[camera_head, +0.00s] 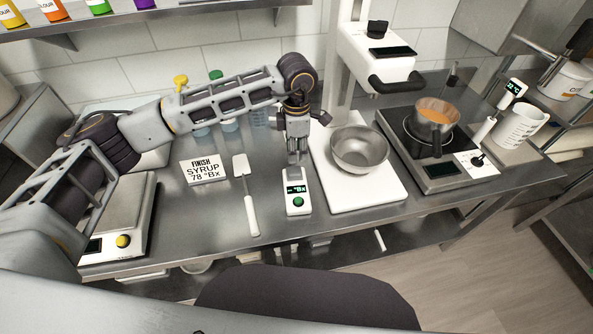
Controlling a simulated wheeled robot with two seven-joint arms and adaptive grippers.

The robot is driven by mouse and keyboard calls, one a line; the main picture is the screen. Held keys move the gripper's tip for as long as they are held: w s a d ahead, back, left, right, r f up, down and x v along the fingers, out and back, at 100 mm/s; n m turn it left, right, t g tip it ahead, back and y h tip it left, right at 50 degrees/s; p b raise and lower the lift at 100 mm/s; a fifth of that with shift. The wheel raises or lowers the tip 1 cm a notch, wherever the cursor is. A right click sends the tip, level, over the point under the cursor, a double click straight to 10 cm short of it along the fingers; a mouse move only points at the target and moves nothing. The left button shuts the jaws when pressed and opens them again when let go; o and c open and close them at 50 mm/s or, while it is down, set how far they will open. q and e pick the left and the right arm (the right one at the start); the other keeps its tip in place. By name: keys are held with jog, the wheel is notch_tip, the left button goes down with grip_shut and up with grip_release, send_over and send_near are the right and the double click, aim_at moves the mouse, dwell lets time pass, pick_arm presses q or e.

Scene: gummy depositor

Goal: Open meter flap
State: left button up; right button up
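The meter (298,200) is a small white device lying on the steel worktop near the middle of the head view. It has a dark display with green "-- °Bx" marks and a green button. A pale grey part, apparently its flap (296,173), is at its far end; I cannot tell whether it is raised or flat. My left gripper (297,158) points down just above that far end, with its narrow fingers close together. Whether they touch the flap, or are fully shut, cannot be made out. My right gripper is not in view.
A metal bowl (359,149) on a white stand is close at right, with a pan (434,118) on a hob beyond. A scale (124,215) is at left.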

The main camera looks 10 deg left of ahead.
aim_at(297, 174)
pick_arm(q)
notch_tip(297, 174, down, 10)
jog(key=shift+f+p, duration=0.25)
jog(key=shift+p, duration=0.85)
grip_shut()
